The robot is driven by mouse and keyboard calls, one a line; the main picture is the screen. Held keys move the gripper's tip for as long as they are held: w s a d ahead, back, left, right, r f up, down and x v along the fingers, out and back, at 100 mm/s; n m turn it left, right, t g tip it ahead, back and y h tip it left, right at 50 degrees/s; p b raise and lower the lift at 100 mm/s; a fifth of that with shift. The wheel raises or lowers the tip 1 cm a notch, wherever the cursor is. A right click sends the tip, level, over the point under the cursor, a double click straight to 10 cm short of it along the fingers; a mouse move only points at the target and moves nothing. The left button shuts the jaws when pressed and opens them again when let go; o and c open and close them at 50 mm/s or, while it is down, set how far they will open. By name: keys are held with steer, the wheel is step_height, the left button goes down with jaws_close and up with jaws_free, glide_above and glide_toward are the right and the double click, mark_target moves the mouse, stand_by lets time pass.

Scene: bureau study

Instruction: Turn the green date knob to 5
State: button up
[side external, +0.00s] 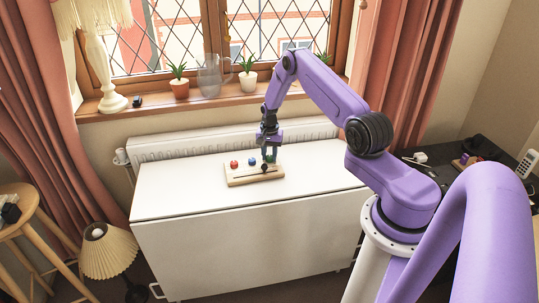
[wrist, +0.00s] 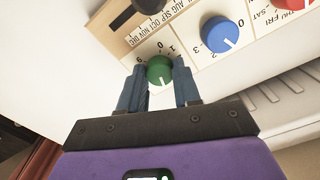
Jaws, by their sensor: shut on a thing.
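The wooden calendar board (side external: 240,181) lies on the white cabinet top. The green knob (wrist: 159,70) is at the near end of a row of dials in the wrist view. My gripper (wrist: 162,78) has one finger on each side of it and is shut on it; in the side view my gripper (side external: 269,157) comes down on the board's right part. The knob's white mark points towards my gripper, roughly away from the printed 0. Figures 9, 0 and 1 show beyond the knob; those on the near side are hidden by my gripper.
A blue knob (wrist: 219,34) stands beside the green one, and a red knob (side external: 234,164) is at the board's left. A dark slider knob (wrist: 149,5) sits on the month strip. The white top (side external: 185,190) is clear around the board.

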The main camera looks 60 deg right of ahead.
mark_target(269, 157)
steer(key=o, duration=1.1)
steer(key=shift+c, duration=0.2)
step_height(269, 157, up, 17)
steer(key=shift+r, duration=0.2)
